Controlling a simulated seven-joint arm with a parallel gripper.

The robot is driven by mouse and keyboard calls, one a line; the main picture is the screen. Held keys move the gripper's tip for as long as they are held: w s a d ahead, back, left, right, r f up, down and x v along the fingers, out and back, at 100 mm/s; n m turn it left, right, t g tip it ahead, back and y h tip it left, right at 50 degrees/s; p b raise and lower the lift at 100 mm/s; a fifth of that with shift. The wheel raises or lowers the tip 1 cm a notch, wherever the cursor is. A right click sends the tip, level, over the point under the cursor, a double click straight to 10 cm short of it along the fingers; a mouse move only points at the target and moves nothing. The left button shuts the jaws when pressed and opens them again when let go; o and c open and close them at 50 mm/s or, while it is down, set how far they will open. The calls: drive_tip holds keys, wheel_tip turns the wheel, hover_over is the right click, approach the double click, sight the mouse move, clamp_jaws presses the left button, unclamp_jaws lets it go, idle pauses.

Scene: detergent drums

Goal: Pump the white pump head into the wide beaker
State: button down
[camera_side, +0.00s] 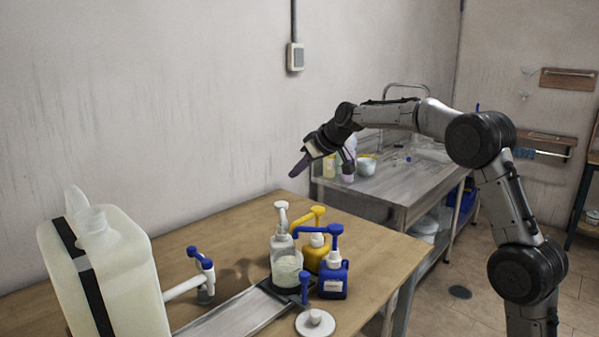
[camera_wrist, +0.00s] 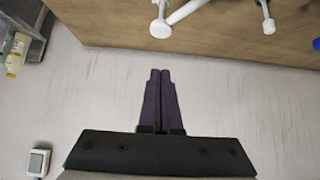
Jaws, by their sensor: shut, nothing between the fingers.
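The white pump head (camera_side: 281,207) tops a pale bottle (camera_side: 281,242) on the wooden table, in the side view. A clear wide beaker with whitish contents (camera_side: 287,270) appears in front of this bottle and hides part of it. My gripper (camera_side: 292,176) is shut and empty, above and behind the pump head in the side view, apart from it. In the wrist view my shut gripper (camera_wrist: 160,72) points toward the table edge. A white pump head (camera_wrist: 160,28) lies beyond its tips there. The beaker is not clearly seen in the wrist view.
A yellow pump bottle (camera_side: 316,255) and a blue pump bottle (camera_side: 333,280) stand close on the right. A large jerrycan (camera_side: 130,275) with a blue-topped tap (camera_side: 203,266) stands left. A white round piece (camera_side: 315,323) lies in front. The table's back is clear.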

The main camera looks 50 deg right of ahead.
hover_over(279, 203)
drive_tip(key=s, duration=0.2)
wheel_tip(279, 203, down, 5)
drive_tip(key=shift+s, duration=0.15)
wheel_tip(279, 203, down, 2)
drive_tip(key=shift+s+f, duration=0.15)
drive_tip(key=shift+d+f, duration=0.1)
drive_tip(key=shift+f, duration=0.6)
drive_tip(key=shift+f, duration=0.1)
